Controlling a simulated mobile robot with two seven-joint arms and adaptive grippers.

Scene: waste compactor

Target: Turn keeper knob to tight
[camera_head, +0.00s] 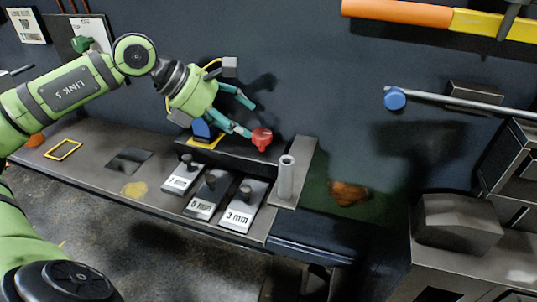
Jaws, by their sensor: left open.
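My left gripper (248,118) reaches in from the left, above the back of the bench, with its two teal fingers spread and nothing visible between them. A red knob (262,139) sits on the raised dark ledge at the back of the bench. The lower fingertip is right beside the red knob; I cannot tell whether they touch. No label for the keeper knob or its tight mark is readable, so I cannot tell for sure that the red knob is it. A blue part (203,129) on a yellow base stands partly hidden below the gripper. My right gripper is out of view.
Several marked blocks with dark knobs, including one reading 3 min (240,212), line the bench front. A grey upright tube (286,178) stands right of the red knob. A rod with a blue end (395,98) and an orange-yellow bar (400,12) jut in at right.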

